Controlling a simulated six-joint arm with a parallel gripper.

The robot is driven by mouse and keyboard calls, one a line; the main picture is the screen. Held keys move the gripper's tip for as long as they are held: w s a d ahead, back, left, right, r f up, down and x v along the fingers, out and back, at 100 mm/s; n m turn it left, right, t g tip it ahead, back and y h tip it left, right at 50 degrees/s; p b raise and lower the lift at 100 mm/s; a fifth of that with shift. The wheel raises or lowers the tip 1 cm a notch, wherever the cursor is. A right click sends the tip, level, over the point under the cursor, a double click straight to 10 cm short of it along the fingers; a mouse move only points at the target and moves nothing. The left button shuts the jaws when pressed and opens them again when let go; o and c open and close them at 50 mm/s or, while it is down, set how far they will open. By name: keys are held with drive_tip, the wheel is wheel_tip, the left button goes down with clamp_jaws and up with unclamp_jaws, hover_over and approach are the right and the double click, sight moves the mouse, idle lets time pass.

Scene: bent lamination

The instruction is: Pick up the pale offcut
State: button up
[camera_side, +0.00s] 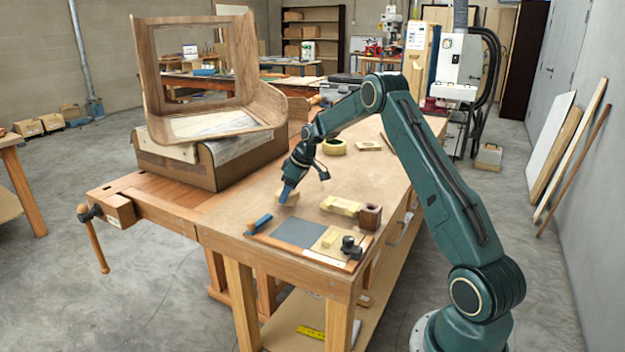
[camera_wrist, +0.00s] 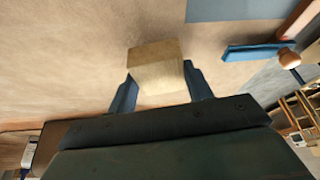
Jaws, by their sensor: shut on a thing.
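The pale offcut (camera_wrist: 156,66) is a small light wooden block. In the wrist view it sits between the two blue fingers of my gripper (camera_wrist: 159,82), which is shut on it. In the side view my gripper (camera_side: 287,194) points down over the bench top with the pale offcut (camera_side: 281,204) at its fingertips, partly hidden by them. I cannot tell whether the block touches the bench or is slightly above it.
A grey mat (camera_side: 297,233) lies near the bench's front edge, with a blue-handled tool (camera_side: 259,224) beside it. A pale yellow block (camera_side: 341,206) and brown block (camera_side: 370,217) stand to the right. A bent wooden frame (camera_side: 195,65) rests on a large form (camera_side: 215,165) at left.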

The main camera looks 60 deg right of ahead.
sight(291, 195)
wheel_tip(291, 195, up, 18)
drive_tip(key=shift+f, duration=0.15)
idle(0.3)
idle(0.4)
drive_tip(key=o, duration=0.4)
drive_tip(key=shift+c, duration=0.2)
drive_tip(key=c, duration=0.4)
drive_tip(key=shift+o, duration=0.2)
drive_tip(key=shift+s+a+f, duration=0.1)
drive_tip(key=shift+s+f, duration=0.05)
drive_tip(key=shift+m+h, duration=0.3)
drive_tip(key=shift+m, duration=0.6)
drive_tip(key=s+a+f, duration=0.3)
drive_tip(key=s+f, duration=0.1)
drive_tip(key=s, duration=0.2)
drive_tip(key=s+a+f, duration=0.3)
drive_tip(key=s+f, duration=0.1)
drive_tip(key=s, duration=0.3)
drive_tip(key=s+a+f, duration=0.3)
drive_tip(key=s+f, duration=0.1)
drive_tip(key=s, duration=0.2)
drive_tip(key=shift+s+a, duration=0.3)
drive_tip(key=shift+s, duration=0.05)
